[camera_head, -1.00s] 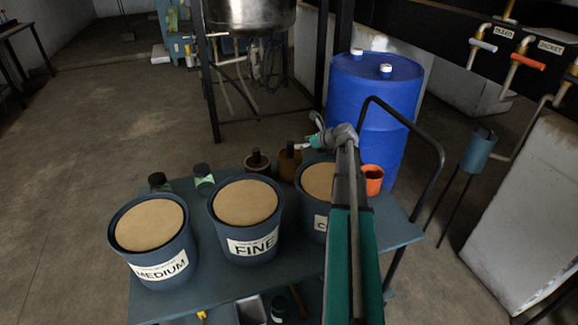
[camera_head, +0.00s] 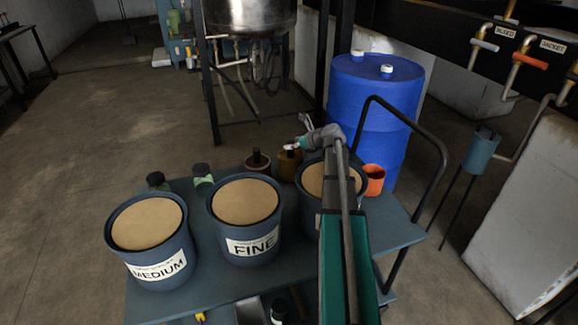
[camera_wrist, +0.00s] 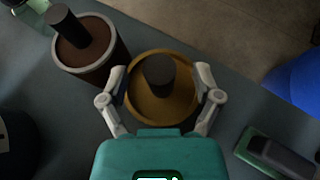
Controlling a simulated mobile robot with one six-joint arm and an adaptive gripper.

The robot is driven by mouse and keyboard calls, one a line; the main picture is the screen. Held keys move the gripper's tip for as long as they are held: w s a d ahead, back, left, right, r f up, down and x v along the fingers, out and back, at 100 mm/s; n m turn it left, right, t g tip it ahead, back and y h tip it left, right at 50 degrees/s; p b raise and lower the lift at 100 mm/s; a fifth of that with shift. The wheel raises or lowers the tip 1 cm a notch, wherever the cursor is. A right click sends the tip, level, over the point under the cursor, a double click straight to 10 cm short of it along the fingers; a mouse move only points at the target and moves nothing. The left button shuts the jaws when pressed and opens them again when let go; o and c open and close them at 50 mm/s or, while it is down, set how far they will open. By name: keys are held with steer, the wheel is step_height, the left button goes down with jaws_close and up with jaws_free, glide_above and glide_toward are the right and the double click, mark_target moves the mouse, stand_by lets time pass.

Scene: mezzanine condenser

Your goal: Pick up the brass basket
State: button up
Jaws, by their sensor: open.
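The brass basket (camera_wrist: 160,111) is a round, brass-yellow container with a dark upright knob in its middle. It stands on the blue-grey cart top, and in the head view (camera_head: 288,171) it is behind the tubs, partly hidden by my arm. My gripper (camera_wrist: 161,75) is open, with one finger on each side of the basket in the wrist view. I cannot tell whether the fingers touch it or are still above it. In the head view my gripper (camera_head: 297,145) is at the basket's upper part.
A brown container with a dark knob (camera_wrist: 92,52) stands close to the left. Tubs marked MEDIUM (camera_head: 152,250) and FINE (camera_head: 247,225) and a third tub (camera_head: 314,181) stand in front. An orange cup (camera_head: 374,179) and a blue drum (camera_head: 368,110) are to the right.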

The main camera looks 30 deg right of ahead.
jaws_close()
stand_by(0.5)
steer(key=shift+r, duration=0.15)
step_height(320, 180, up, 10)
steer(key=p, duration=1)
stand_by(0.8)
